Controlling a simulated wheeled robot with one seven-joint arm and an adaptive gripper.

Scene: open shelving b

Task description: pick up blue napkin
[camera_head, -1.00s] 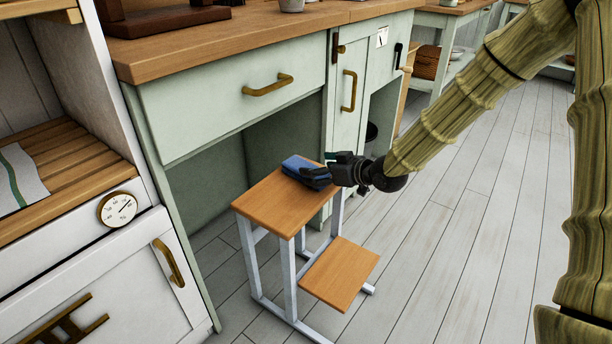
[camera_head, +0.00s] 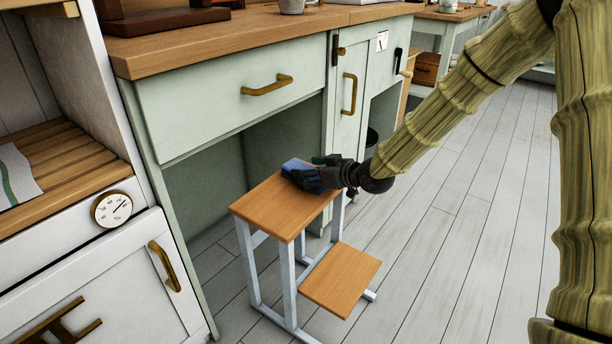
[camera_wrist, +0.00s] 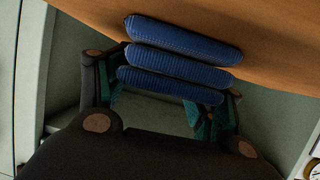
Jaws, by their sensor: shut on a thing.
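The blue napkin (camera_head: 294,166) is at the far right corner of the small wooden step stool's top (camera_head: 275,209) in the head view. In the wrist view the blue napkin (camera_wrist: 178,62) shows as several thick ribbed folds against the wooden top. My gripper (camera_head: 312,174) reaches in from the right and is shut on the napkin, with a finger on either side of it. It also shows in the wrist view (camera_wrist: 165,92). My fingers hide part of the napkin in the head view. I cannot tell whether the napkin touches the stool.
The stool's lower step (camera_head: 341,279) juts out to the right. A green cabinet with a drawer (camera_head: 240,95) stands close behind the stool. A white cabinet with a dial (camera_head: 113,208) is at the left. The plank floor (camera_head: 450,240) at the right is clear.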

